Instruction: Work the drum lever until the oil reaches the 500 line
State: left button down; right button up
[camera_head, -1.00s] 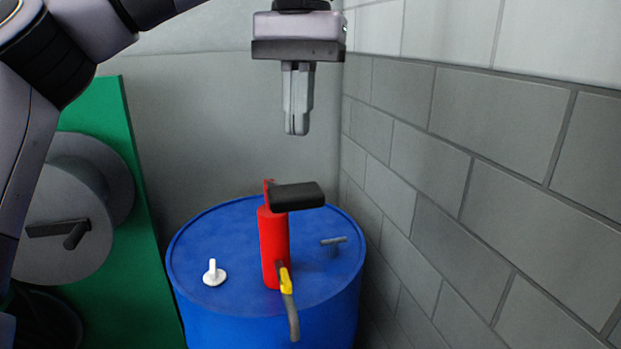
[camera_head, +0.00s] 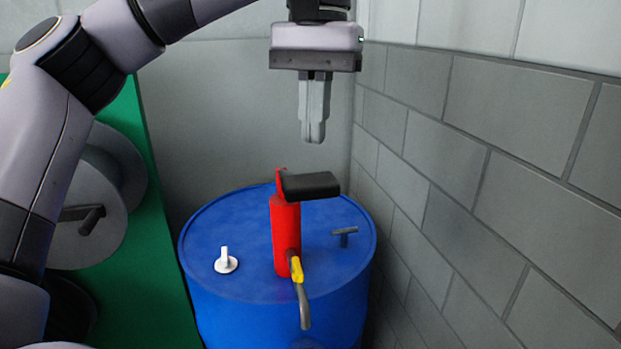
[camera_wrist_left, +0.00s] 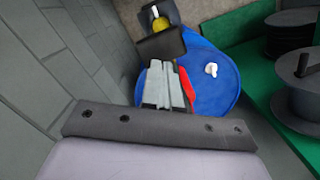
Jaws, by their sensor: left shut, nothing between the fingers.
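A blue drum (camera_head: 225,300) stands by the wall. A red pump (camera_head: 286,235) rises from its top, with a black lever handle (camera_head: 311,186) at its upper end pointing right. A spout with a yellow part (camera_head: 296,268) hangs at the pump's front. My left gripper (camera_head: 313,138) is shut and empty, pointing down above the lever handle and apart from it. In the left wrist view the lever handle (camera_wrist_left: 161,44) shows just beyond my fingertips. My right gripper is not in view.
A white cap (camera_head: 226,262) and a grey T-shaped fitting (camera_head: 345,235) sit on the drum top. A grey block wall (camera_head: 480,190) stands close on the right. A green panel with grey reels (camera_head: 90,225) is on the left.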

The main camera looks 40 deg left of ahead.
aim_at(313, 178)
pick_arm(q)
jog(key=shift+s+f, duration=0.2)
jog(key=shift+f, duration=1.8)
jog(key=shift+f, duration=0.15)
notch_tip(313, 178, down, 4)
jog(key=b, duration=0.2)
jog(key=shift+s+d+r+b, duration=0.1)
jog(key=shift+r+b, duration=0.1)
jog(key=shift+b, duration=0.1)
jog(key=w, duration=0.1)
jog(key=w+p, duration=0.1)
jog(key=w+a+r+p, duration=0.1)
jog(key=shift+r, duration=0.1)
